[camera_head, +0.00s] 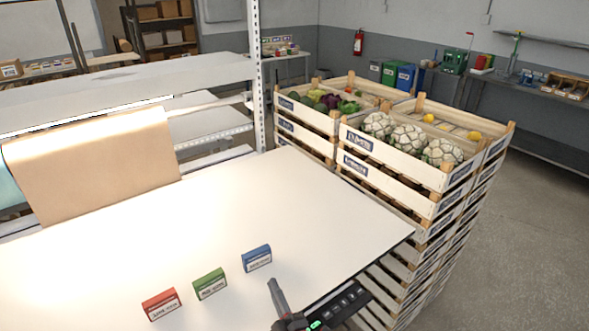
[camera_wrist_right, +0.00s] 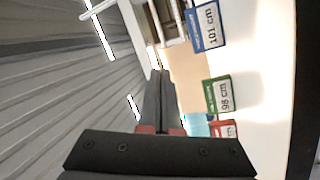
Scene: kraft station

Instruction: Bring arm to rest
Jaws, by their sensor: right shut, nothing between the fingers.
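My right gripper (camera_head: 277,288) is at the front edge of the white table (camera_head: 330,215), in the lower middle of the head view. In the right wrist view its fingers (camera_wrist_right: 160,78) are together, with nothing between them. It is apart from the blue block (camera_head: 257,258), which stands to its upper left in the head view. A green block (camera_head: 210,284) and a red block (camera_head: 161,304) stand farther left on the table. The wrist view also shows the blue block (camera_wrist_right: 208,25) and the green block (camera_wrist_right: 217,96), both with printed labels. My left gripper is not in view.
Stacked wooden crates (camera_head: 400,163) with vegetables stand beyond the table's right edge. A brown paper sheet (camera_head: 95,165) hangs at the back left. A white shelf post (camera_head: 256,80) rises behind the table. The table's middle is clear.

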